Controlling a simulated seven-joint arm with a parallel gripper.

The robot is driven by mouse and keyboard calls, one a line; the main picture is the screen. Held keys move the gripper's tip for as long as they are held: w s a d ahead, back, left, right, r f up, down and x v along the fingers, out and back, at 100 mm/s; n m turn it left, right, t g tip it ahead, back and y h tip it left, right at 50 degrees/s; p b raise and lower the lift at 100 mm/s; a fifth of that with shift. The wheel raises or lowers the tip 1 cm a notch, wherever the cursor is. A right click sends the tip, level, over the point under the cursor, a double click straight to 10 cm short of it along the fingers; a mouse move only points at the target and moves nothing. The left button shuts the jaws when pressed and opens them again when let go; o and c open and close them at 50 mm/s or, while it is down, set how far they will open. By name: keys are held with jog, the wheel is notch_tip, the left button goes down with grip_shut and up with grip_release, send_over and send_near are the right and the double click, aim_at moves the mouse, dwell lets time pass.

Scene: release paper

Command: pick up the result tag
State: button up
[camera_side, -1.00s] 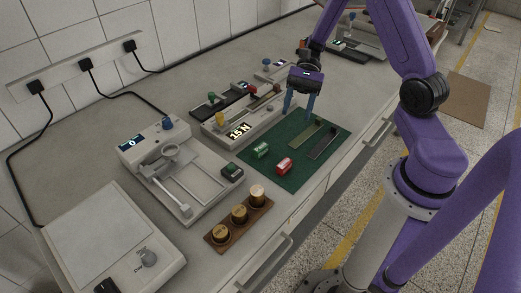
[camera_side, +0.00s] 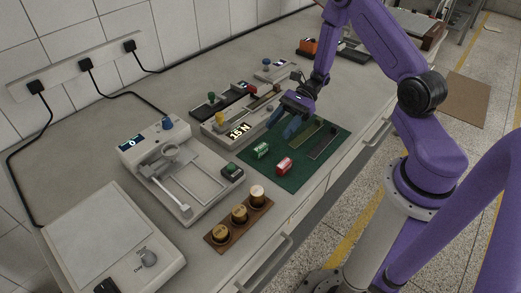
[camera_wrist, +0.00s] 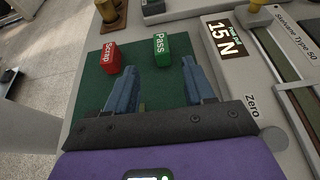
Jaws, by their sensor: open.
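Two block-shaped tags rest on the green mat (camera_side: 300,178). The green tag (camera_side: 261,151) reads "Pass" in the wrist view (camera_wrist: 161,48). The red tag (camera_side: 284,166) reads "Scrap" in the wrist view (camera_wrist: 112,58), to the left of the green one. My gripper (camera_side: 283,131) is open and empty, low over the back of the mat with its fingers tilted toward the tags. In the wrist view, the fingertips (camera_wrist: 160,66) point at the green tag, which lies just beyond them, apart from both and uncovered. The red tag lies left of the left finger.
The tester with the "15 N" label (camera_side: 239,131) stands left of my gripper. A grey device with a "0" display (camera_side: 133,142) stands further left. A wooden block with brass weights (camera_side: 217,243) is in front of the mat. Flat strips (camera_side: 322,142) lie at the mat's right.

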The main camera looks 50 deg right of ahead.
aim_at(265, 144)
jog(key=shift+x, duration=3.85)
jog(key=shift+w+r, duration=0.1)
jog(key=shift+w, duration=0.05)
grip_shut()
